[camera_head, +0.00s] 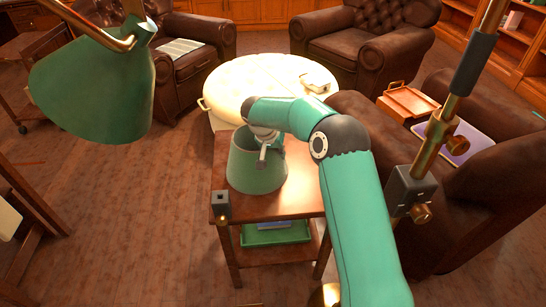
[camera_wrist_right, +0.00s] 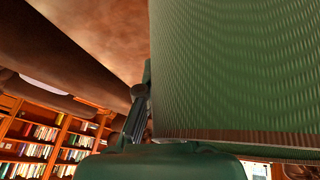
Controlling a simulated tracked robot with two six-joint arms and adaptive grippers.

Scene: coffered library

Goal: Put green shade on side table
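A green shade (camera_head: 250,178) is over the wooden side table (camera_head: 300,198) in the head view, wide at its lower end. It looks upright, and I cannot tell whether its lower rim touches the top. My right gripper (camera_head: 264,154) is at the shade, overlapping its right part. In the right wrist view the shade (camera_wrist_right: 235,70) fills the right side, very close, with a dark finger (camera_wrist_right: 137,112) along its edge. The other finger is hidden, so I cannot tell whether the grip is closed. My left gripper is not in view.
Another green lampshade (camera_head: 95,88) hangs on a brass arm at upper left. A round cream ottoman (camera_head: 255,82) stands behind the table. Leather armchairs (camera_head: 365,45) stand around. A green tray (camera_head: 275,234) is on the lower shelf. Floor left of the table is clear.

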